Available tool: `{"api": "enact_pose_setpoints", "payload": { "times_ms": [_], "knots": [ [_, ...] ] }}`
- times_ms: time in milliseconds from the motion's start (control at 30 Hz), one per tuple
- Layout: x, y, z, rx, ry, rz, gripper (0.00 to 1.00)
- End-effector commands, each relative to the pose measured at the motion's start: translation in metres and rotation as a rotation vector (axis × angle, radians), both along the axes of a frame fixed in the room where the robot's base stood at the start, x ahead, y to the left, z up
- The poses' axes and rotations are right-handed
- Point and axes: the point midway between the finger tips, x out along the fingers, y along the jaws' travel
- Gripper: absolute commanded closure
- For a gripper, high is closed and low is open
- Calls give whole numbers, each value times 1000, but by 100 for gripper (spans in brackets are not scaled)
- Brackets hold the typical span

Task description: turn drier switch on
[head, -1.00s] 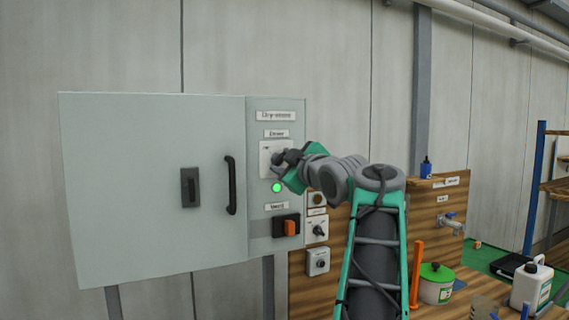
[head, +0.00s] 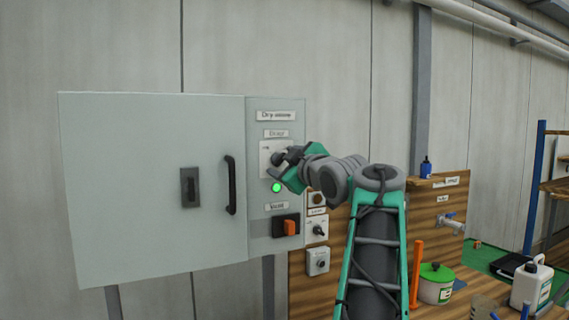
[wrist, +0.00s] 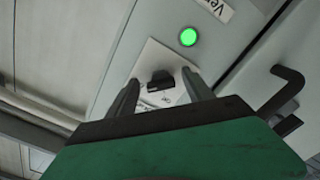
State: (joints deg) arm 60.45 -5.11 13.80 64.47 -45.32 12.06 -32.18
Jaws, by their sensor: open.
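The drier switch is a dark knob (wrist: 161,80) on a white square plate (head: 265,150), under a label that seems to read "Drier" on the side panel of a grey cabinet. My gripper (head: 279,165) is at this plate and hides most of the knob in the head view. In the wrist view my open gripper (wrist: 160,85) has one finger on each side of the knob. I cannot tell whether the fingers touch it. A round green lamp (head: 277,188) glows just below the plate and also shows in the wrist view (wrist: 188,37).
Below the lamp is an orange switch (head: 290,227) on a black block. The cabinet door (head: 150,150) has a black handle (head: 231,185), also near my gripper in the wrist view (wrist: 285,90). Small switch boxes (head: 317,229) sit on a wooden board to the right.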

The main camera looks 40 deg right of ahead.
Motion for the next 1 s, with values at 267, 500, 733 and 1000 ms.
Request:
{"api": "enact_pose_setpoints", "payload": {
  "times_ms": [267, 500, 733, 1000],
  "knots": [
    [-17, 4, -1, -5, -2, -4, 40],
    [-63, 16, -2, -2, -1, -6, 40],
    [-76, 22, 0, 0, 1, -1, 40],
    [-75, 22, 0, 0, 0, 0, 40]
  ]
}}
